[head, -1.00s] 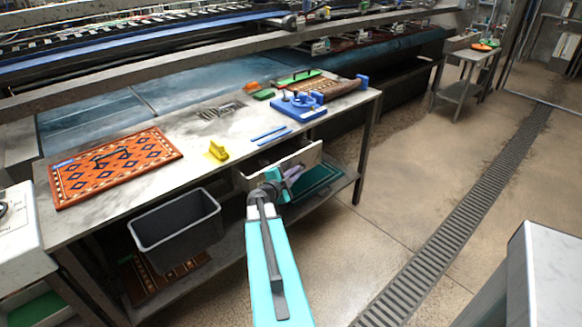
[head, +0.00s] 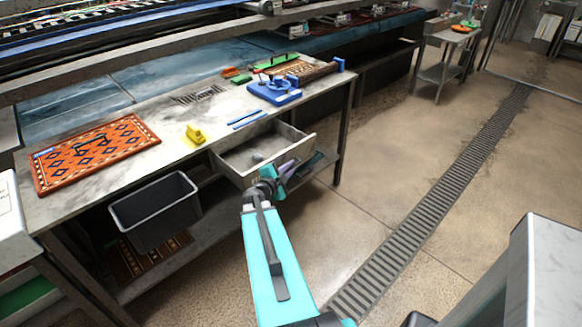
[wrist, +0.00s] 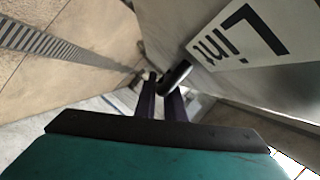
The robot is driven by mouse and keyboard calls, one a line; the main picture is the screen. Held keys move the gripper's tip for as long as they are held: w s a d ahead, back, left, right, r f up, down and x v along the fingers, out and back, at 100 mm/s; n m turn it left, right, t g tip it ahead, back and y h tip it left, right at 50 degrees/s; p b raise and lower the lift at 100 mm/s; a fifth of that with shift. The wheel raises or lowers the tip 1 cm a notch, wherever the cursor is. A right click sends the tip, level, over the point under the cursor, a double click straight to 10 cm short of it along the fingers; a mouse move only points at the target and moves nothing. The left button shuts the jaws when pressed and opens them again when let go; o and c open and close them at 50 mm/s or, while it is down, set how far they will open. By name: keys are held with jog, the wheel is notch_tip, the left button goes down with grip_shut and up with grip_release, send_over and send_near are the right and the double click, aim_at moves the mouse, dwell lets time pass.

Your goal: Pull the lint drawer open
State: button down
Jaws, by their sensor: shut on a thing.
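The lint drawer (head: 232,167) is a pale metal drawer under the steel table's front edge. It stands pulled out in the head view, with its inside showing. In the wrist view its front panel (wrist: 210,25) carries a label with large dark letters, partly cut off. My gripper (head: 284,172) is at the drawer's front. In the wrist view my gripper (wrist: 160,90) has its two dark fingers at a dark bar handle (wrist: 176,75), shut on it. The exact grip is small and partly hidden in the head view.
The table (head: 105,195) holds an orange patterned rug (head: 95,155), a yellow tool (head: 195,134), blue strips and a blue fixture (head: 274,91). A grey bin (head: 155,212) sits below at left. Open floor with a drain grate (head: 440,190) lies to the right.

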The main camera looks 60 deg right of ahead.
jog(key=shift+s+d, duration=0.1)
jog(key=shift+s, duration=0.05)
jog(key=c, duration=2.1)
grip_release()
jog(key=shift+v, duration=0.85)
jog(key=shift+p+v, duration=6.1)
jog(key=shift+p, duration=0.1)
